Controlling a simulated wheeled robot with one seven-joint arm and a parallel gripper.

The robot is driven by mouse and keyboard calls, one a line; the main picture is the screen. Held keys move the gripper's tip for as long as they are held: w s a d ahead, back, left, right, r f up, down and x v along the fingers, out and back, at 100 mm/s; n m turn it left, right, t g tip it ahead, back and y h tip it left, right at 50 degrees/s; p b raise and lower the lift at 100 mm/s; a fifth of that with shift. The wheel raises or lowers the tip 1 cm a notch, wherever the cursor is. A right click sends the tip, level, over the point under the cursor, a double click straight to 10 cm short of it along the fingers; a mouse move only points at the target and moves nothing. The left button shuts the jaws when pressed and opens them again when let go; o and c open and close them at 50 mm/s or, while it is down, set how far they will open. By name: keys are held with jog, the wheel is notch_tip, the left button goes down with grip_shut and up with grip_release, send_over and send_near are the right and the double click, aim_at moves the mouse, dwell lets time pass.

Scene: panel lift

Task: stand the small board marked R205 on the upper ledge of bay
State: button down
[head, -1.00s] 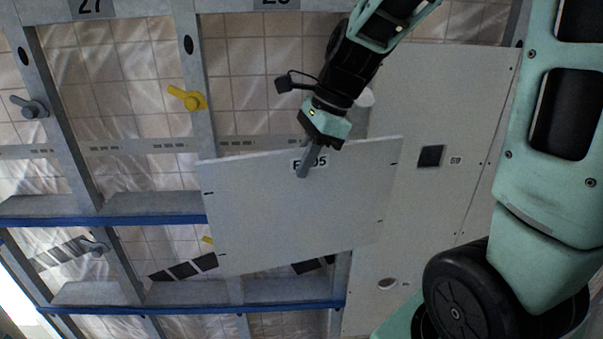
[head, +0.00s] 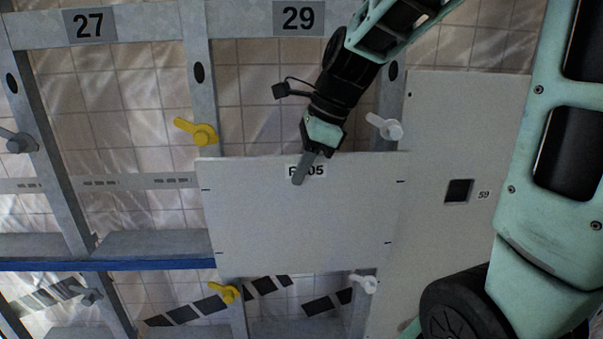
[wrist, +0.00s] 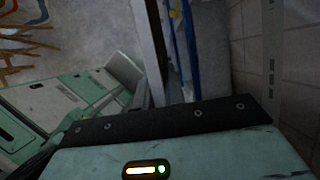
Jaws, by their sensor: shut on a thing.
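The small board marked R205 (head: 300,215) is a pale panel held nearly level across the bay under the 29 plate (head: 298,17). My gripper (head: 306,170) is shut on its top edge, and one finger covers part of the label. The board hides most of the ledge behind it. A blue-edged ledge (head: 150,250) shows to its left, at about the height of the board's lower part. Whether the board touches a ledge cannot be told. In the wrist view, a blue-edged rail (wrist: 190,50) shows, and the board cannot be made out clearly.
Yellow latches stand at the board's upper left (head: 198,131) and below it (head: 225,293). White latches stand at its upper right (head: 386,127) and lower right (head: 364,284). A larger panel marked 59 (head: 440,240) fills the space on the right. Bay 27 (head: 90,27) is open.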

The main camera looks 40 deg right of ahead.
jog(key=w+d+f, duration=0.1)
jog(key=w+d, duration=0.4)
jog(key=w, duration=0.3)
jog(key=shift+w+d+f, duration=0.2)
jog(key=shift+d, duration=0.15)
dwell(0.4)
jog(key=shift+w+d+r+g+p, duration=0.15)
jog(key=shift+w+d+p, duration=0.2)
jog(key=shift+p, duration=0.3)
jog(key=shift+w+d+f+g+p, duration=0.1)
jog(key=shift+w+d+g+p, duration=0.1)
jog(key=shift+w+p, duration=0.35)
jog(key=shift+a+p, duration=0.15)
jog(key=shift+p, duration=0.25)
dwell(0.7)
jog(key=shift+f+p, duration=0.25)
jog(key=shift+p, duration=0.15)
dwell(0.7)
jog(key=shift+f, duration=1.1)
dwell(1.9)
